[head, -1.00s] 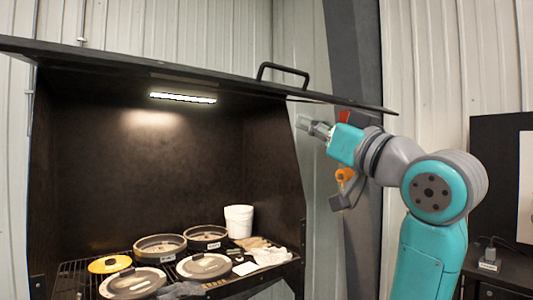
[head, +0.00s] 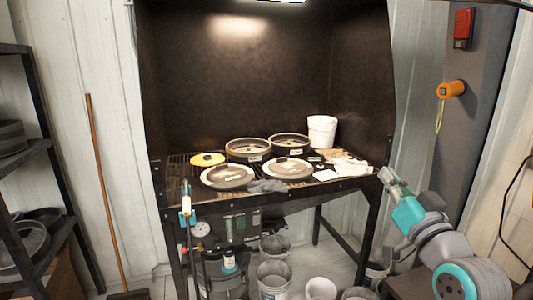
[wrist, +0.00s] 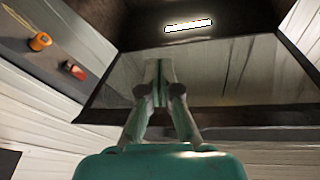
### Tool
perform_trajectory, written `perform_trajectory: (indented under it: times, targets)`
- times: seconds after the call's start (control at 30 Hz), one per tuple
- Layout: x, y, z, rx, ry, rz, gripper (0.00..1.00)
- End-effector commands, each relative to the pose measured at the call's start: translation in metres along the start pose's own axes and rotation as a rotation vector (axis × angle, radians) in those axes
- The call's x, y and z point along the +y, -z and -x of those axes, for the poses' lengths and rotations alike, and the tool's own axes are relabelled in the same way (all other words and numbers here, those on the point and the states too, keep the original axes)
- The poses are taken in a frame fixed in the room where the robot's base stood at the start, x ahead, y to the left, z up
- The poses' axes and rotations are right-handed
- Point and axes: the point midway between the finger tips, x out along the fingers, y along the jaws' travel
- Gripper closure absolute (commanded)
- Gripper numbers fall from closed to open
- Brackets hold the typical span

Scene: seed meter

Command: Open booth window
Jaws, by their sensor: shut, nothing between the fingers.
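The booth window is a raised panel. In the wrist view its see-through pane (wrist: 235,70) has a dark frame, and my gripper (wrist: 160,65) overlaps it in the picture; I cannot tell the gap. In the head view only a bit of dark edge (head: 510,3), probably the window's, shows at the top right. The booth's front (head: 260,75) below it stands uncovered. My gripper (head: 385,175) also shows in the head view, shut and empty, beside the booth's front right corner. The window's handle is out of the head view.
Lidded pans (head: 228,176), round sieves (head: 248,148), a white tub (head: 322,131) and gloves (head: 350,168) lie on the booth's grate. Buckets (head: 275,278) stand beneath. An orange fixture (head: 452,89) and a red box (head: 463,28) are on the right post. A shelf (head: 25,150) stands left.

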Motion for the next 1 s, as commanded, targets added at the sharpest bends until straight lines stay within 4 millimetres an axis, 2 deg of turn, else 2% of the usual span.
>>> perform_trajectory:
  times: [0.03,0.1,0.27,0.5,0.7,1.0]
  targets:
    - [0.004,-0.023,0.009,-0.017,-0.014,-0.009,1.0]
    - [0.008,-0.048,0.02,-0.029,-0.034,-0.015,1.0]
    - [0.016,-0.102,0.051,-0.059,-0.076,-0.025,1.0]
    - [0.021,-0.173,0.107,-0.109,-0.133,-0.026,1.0]
    - [0.021,-0.223,0.162,-0.155,-0.176,-0.012,1.0]
    - [0.013,-0.279,0.254,-0.23,-0.224,0.026,1.0]
